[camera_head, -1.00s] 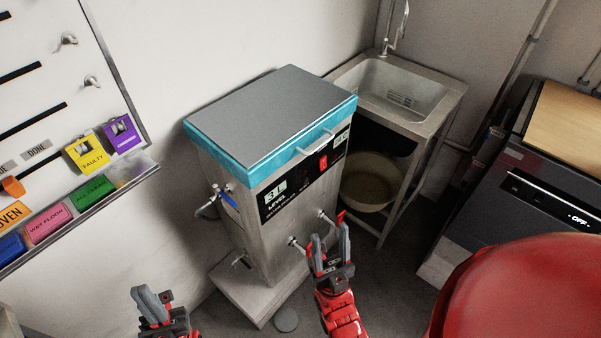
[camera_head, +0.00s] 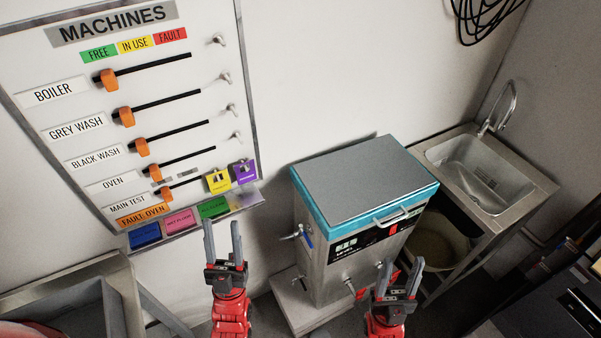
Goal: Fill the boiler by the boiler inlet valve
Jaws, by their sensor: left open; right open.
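The boiler (camera_head: 345,262) is a metal box with a grey lid and a blue rim, standing on a low plinth against the wall. A valve with a blue lever (camera_head: 306,238) is on its left side. Taps show low on its front, partly behind my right gripper. My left gripper (camera_head: 222,244) is open and empty, left of the boiler and apart from it. My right gripper (camera_head: 402,277) is open and empty in front of the boiler's lower front; whether it touches a tap there I cannot tell.
A machines board (camera_head: 130,110) with orange sliders hangs on the left wall, with coloured tags on a ledge below. A metal sink (camera_head: 530,190) stands right of the boiler, a bucket (camera_head: 435,245) under it. A metal trough (camera_head: 60,280) is at lower left. A dark machine is at far right.

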